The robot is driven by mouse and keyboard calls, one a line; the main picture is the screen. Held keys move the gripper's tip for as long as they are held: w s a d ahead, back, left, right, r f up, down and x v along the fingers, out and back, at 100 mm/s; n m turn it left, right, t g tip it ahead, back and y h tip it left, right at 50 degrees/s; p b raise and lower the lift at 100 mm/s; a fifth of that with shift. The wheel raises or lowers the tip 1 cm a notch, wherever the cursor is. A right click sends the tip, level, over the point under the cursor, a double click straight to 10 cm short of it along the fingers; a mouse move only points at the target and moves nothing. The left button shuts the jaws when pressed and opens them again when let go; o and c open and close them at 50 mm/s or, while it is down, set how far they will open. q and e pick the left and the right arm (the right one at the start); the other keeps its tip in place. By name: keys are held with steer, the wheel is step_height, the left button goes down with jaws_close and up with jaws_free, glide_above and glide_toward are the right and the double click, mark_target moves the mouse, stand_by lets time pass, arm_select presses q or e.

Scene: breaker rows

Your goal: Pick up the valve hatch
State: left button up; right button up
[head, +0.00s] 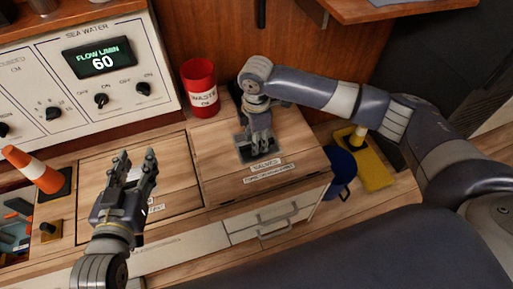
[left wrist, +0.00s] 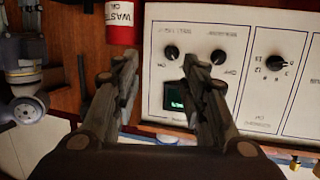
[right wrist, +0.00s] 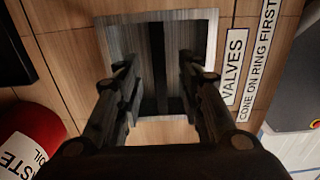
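The valve hatch (head: 300,137) is a square wooden lid labelled "VALVES" and "CONE ON RING FIRST", lying closed on the counter. A square metal plate with a dark bar across its middle (right wrist: 160,70) is set in it. My right gripper (head: 262,145) points down over this plate. In the right wrist view its fingers (right wrist: 158,72) are apart, one on each side of the bar; I cannot tell whether they touch it. My left gripper (head: 137,165) is open and empty above the other hatch (head: 95,165), left of the valve hatch.
A red waste can (head: 200,90) stands behind the valve hatch. An orange cone (head: 35,170) stands at the far left beside an open compartment with small items (head: 14,235). The control panel (head: 90,75) is behind. A drawer (head: 270,222) is below; a blue bucket (head: 343,168) stands right.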

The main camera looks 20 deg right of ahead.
step_height(320, 180, down, 2)
steer(key=shift+f+b, duration=0.2)
steer(key=shift+b, duration=0.2)
arm_select(q)
steer(key=r+t, duration=0.2)
steer(key=r, duration=0.1)
steer(key=w+d+r+t, duration=0.1)
steer(key=r, duration=0.1)
steer(key=shift+h, duration=0.3)
arm_select(e)
jaws_close()
steer(key=shift+w+r, duration=0.1)
steer(key=shift+r, duration=0.05)
